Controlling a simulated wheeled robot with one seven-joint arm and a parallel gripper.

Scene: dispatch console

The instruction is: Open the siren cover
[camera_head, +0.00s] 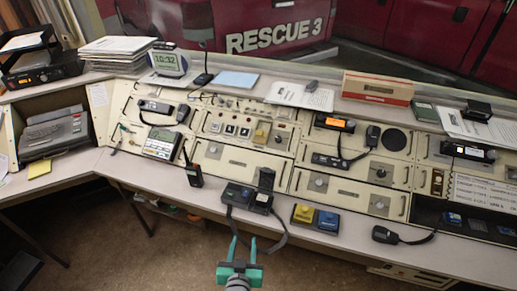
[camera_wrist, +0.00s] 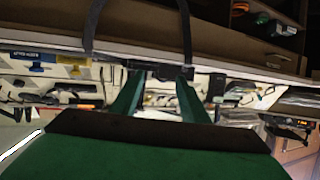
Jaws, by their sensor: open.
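My gripper (camera_head: 243,245) is in the lower middle of the head view, in front of the desk's front edge. Its two green fingers are apart with nothing between them. In the wrist view my gripper (camera_wrist: 160,82) shows its fingers reaching toward the console, which appears upside down. A small yellowish block (camera_head: 261,132), perhaps the siren cover, sits on the upper middle panel right of several square buttons. I cannot tell for sure that it is the cover, or whether it is open or shut. My gripper is well apart from it.
A corded microphone (camera_head: 384,235) lies right. The floor before the desk is clear.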

